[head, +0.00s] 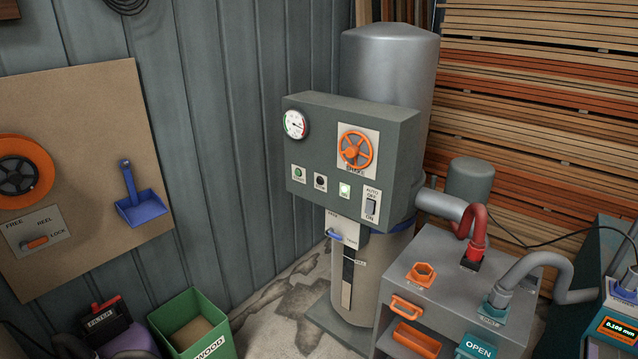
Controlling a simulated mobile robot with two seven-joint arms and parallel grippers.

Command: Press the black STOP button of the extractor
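The extractor is a grey cylinder (390,65) with a dark green control box (400,150) on its front. The black button (320,182) sits on a small pale plate low on the box's front face. The lettering by the buttons is too small to read. Nothing covers or touches the black button. Neither of my grippers shows in the head view.
A gauge (295,124), an orange handwheel (355,148) and an AUTO/OFF/ON switch (370,206) share the box face. A grey cabinet (440,260) with hoses stands at right front. A green bin (195,325) is at lower left. Bare floor shows between bin and extractor.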

